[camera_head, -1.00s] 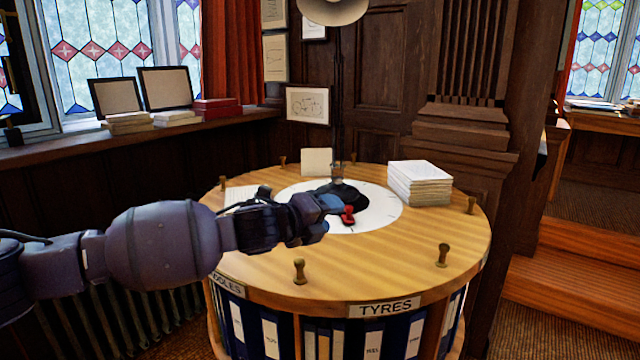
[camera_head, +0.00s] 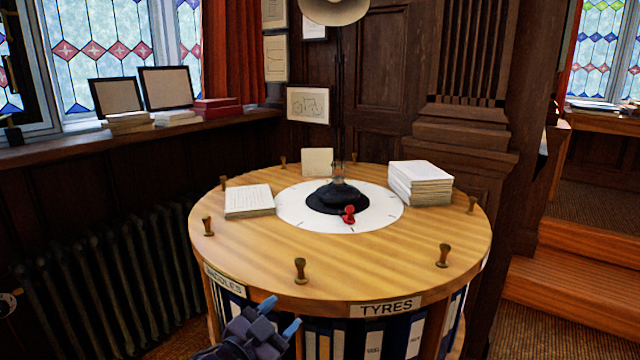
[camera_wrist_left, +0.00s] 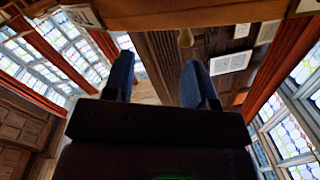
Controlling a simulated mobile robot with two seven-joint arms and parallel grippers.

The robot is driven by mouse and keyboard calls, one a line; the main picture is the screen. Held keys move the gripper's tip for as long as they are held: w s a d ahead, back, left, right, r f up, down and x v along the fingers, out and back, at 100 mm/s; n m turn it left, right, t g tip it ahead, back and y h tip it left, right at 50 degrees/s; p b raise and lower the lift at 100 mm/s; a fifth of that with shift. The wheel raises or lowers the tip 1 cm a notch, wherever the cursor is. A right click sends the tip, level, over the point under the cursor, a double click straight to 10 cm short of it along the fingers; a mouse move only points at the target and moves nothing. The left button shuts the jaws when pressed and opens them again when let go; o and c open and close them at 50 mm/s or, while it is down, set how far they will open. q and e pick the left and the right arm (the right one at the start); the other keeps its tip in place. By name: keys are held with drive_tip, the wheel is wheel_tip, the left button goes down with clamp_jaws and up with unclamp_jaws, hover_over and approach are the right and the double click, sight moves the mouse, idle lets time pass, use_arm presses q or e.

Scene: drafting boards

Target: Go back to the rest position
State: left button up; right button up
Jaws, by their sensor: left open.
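My left gripper (camera_head: 279,314) is low in the head view, in front of the round table's near edge and below its top. Its two blue fingertips are apart with nothing between them. In the left wrist view the open fingers (camera_wrist_left: 160,85) point up past the table's underside edge toward the wall and windows. My right gripper is not in view.
The round wooden table (camera_head: 370,270) has several small pegs around its rim. On it are a lamp base (camera_head: 325,199), a red object (camera_head: 349,215), a paper stack (camera_head: 420,183) and a booklet (camera_head: 249,201). Binders (camera_head: 374,338) fill the shelf below. A radiator (camera_head: 110,280) stands left.

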use_arm(q)
drive_tip(key=s+a+f+n+g+y, duration=0.2)
drive_tip(key=s+a+f+n+y, duration=0.2)
drive_tip(key=s+a+f, duration=0.6)
drive_tip(key=s+a+f+n+g+y, duration=0.2)
drive_tip(key=s+a+f+n+y, duration=0.3)
drive_tip(key=s+a+f, duration=0.5)
drive_tip(key=s+f+n, duration=0.1)
drive_tip(key=s+f, duration=0.4)
drive_tip(key=s, duration=0.3)
drive_tip(key=shift+f, duration=0.25)
